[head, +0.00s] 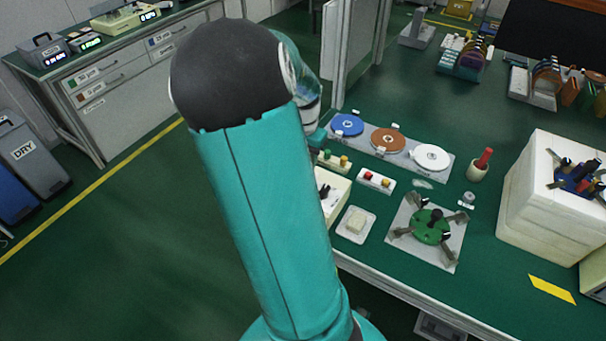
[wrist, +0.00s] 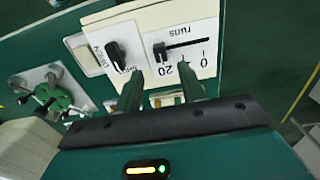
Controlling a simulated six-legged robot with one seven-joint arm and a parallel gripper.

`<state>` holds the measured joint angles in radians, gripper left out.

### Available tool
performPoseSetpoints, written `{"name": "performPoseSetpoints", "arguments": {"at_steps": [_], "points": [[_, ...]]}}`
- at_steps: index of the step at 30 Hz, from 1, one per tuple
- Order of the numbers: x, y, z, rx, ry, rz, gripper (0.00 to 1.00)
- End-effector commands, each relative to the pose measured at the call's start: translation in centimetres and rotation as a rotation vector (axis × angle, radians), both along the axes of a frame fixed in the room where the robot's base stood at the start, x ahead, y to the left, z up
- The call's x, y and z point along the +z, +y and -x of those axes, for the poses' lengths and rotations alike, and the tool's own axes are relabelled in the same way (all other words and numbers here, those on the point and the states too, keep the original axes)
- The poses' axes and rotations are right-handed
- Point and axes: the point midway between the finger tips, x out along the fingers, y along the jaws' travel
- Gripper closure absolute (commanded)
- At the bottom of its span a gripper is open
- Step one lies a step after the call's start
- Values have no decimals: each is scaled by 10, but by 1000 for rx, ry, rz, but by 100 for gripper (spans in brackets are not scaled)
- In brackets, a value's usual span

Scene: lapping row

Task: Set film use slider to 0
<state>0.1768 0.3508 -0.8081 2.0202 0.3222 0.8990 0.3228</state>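A cream control panel (wrist: 197,22) fills the upper middle of the wrist view. It carries a slider with a black knob (wrist: 160,52) in a dark slot marked "runs", 20 and 0. The knob stands at the 20 end, with the 0 end to its right. My gripper (wrist: 161,75) is open, its two green fingers apart and pointing at the panel, with nothing seen between them but the panel face. The fingers do not appear to hold the knob. In the head view the panel (head: 338,187) is partly hidden by my arm, and my gripper is hidden.
A black rotary knob (wrist: 117,52) sits left of the slider. A small dish (head: 356,224), a button box (head: 376,181) and a green round fixture (head: 431,227) stand nearby on the green bench. A white foam box (head: 530,190) stands at the right.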

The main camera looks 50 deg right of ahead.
Motion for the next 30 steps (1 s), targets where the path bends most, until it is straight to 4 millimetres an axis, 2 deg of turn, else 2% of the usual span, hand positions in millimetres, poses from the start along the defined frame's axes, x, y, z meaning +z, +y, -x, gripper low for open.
{"name": "performPoseSetpoints", "arguments": {"at_steps": [3,9,14,21,22,28,30], "points": [[-25,1,1,-1,4,-4,60],[-55,1,0,1,2,-3,60],[-66,1,0,2,1,-1,60],[-66,1,-1,3,0,-1,60],[-66,1,-1,3,0,-1,62],[-66,1,-1,3,0,-1,100],[-66,1,-1,3,0,-1,100]]}}
